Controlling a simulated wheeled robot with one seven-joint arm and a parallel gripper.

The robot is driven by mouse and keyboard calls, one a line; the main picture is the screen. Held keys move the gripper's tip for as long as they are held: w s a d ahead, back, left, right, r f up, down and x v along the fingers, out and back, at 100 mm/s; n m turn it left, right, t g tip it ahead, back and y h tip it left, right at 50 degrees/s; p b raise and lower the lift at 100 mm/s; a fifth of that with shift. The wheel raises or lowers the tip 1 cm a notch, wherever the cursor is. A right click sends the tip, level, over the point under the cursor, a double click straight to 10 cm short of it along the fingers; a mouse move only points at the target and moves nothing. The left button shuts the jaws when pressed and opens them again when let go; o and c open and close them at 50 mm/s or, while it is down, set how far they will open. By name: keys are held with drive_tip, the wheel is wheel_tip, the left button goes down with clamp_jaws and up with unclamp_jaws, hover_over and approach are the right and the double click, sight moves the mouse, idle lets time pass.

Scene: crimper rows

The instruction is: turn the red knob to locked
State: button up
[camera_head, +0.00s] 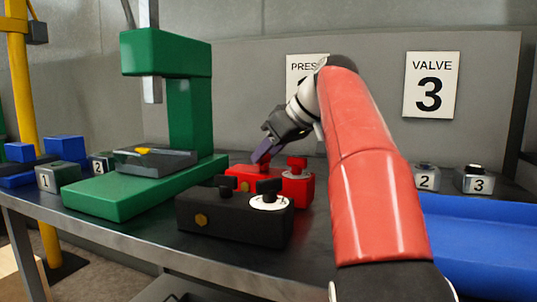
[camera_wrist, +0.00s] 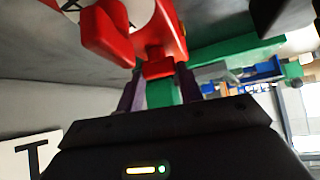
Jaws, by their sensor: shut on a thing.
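A red box (camera_head: 246,178) stands on the bench behind a black box. At its right end a red knob (camera_head: 297,162) sits on a white round dial (camera_head: 297,175). The knob also shows in the wrist view (camera_wrist: 108,36), with part of the marked dial beside it. My gripper (camera_head: 262,158) reaches down at the box's left part. In the wrist view its purple fingers (camera_wrist: 160,92) are on both sides of a small red grip (camera_wrist: 158,68) on the box, apart from the dial knob. The dial's setting is too small to read.
The black box (camera_head: 222,222) in front has its own black knob and white dial (camera_head: 270,203). A green press (camera_head: 185,110) stands at the left. Numbered blocks (camera_head: 425,178) and a blue tray (camera_head: 480,235) lie at the right. Signs hang behind.

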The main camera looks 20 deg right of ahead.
drive_tip(key=m+h, duration=0.1)
drive_tip(key=m+t+h, duration=0.1)
drive_tip(key=m, duration=0.1)
drive_tip(key=shift+s+a+m+h+b, duration=0.15)
drive_tip(key=shift+a+m+h+b, duration=0.15)
drive_tip(key=m+h, duration=0.1)
drive_tip(key=m, duration=0.1)
drive_tip(key=m+t+h, duration=0.1)
drive_tip(key=m+h, duration=0.1)
drive_tip(key=shift+a+r+m+p, duration=0.1)
drive_tip(key=shift+a+m+p, duration=0.1)
drive_tip(key=shift+m+p, duration=0.15)
drive_tip(key=m+h+p, duration=0.1)
drive_tip(key=m, duration=0.1)
drive_tip(key=m+h+p, duration=0.1)
drive_tip(key=m+h, duration=0.1)
drive_tip(key=shift+a+g+h, duration=0.2)
drive_tip(key=shift+g+h, duration=0.1)
drive_tip(key=shift+g, duration=0.1)
drive_tip(key=shift+m+g+h+p, duration=0.7)
drive_tip(key=shift+m+h, duration=0.3)
drive_tip(key=shift+m, duration=0.45)
drive_tip(key=o, duration=1)
